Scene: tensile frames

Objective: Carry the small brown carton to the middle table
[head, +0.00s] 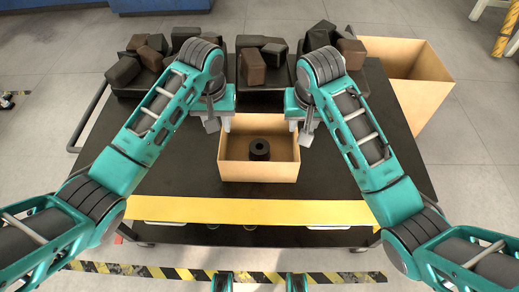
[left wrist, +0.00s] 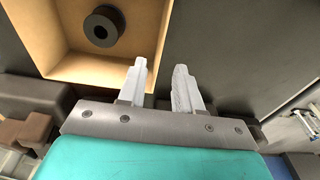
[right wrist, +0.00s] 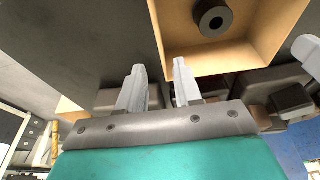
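The small brown carton (head: 258,172) is open-topped and stands upright on the dark table (head: 180,175), near its middle. A black ring-shaped part (head: 259,150) lies inside it. My left gripper (head: 220,126) is at the carton's left wall and my right gripper (head: 299,130) at its right wall. In the left wrist view the fingers (left wrist: 160,72) are apart, one on each side of the wall's line. The right wrist view shows the same with the right fingers (right wrist: 160,70). Neither gripper is visibly clamped; contact and finger depth cannot be told.
Dark trays (head: 262,97) with several black and brown blocks line the table's far side. A larger open tan box (head: 425,98) stands at the far right. A yellow strip (head: 250,211) marks the near edge. Black-and-yellow tape (head: 170,273) crosses the floor in front.

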